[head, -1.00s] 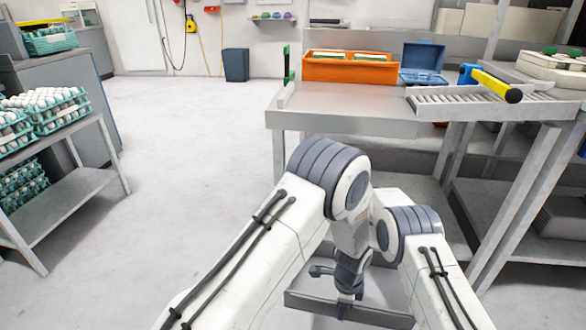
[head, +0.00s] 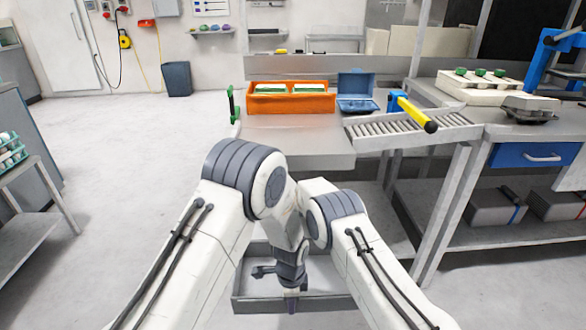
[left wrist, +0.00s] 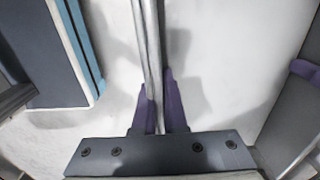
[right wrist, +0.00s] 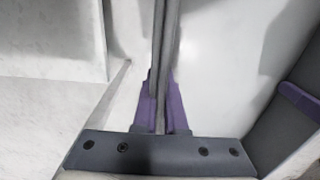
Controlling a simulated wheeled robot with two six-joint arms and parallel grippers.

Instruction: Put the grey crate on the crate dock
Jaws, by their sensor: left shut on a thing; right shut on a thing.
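The grey crate (head: 327,303) is a shallow, open, empty-looking box low in the head view, below the bench top and in front of it. My left gripper (head: 291,304) is at the crate and shut on its wall. In the left wrist view, the crate's rim (left wrist: 150,45) runs between the purple fingers (left wrist: 159,105). In the right wrist view, the right gripper (right wrist: 160,98) is shut on another stretch of rim (right wrist: 168,45). The right gripper is hidden in the head view. I cannot tell for certain which surface is the crate dock; a bare steel shelf (head: 290,148) projects from the bench ahead.
An orange tray (head: 290,105) and a blue box (head: 356,90) stand at the back of the bench. A green post (head: 232,105) marks the left corner.

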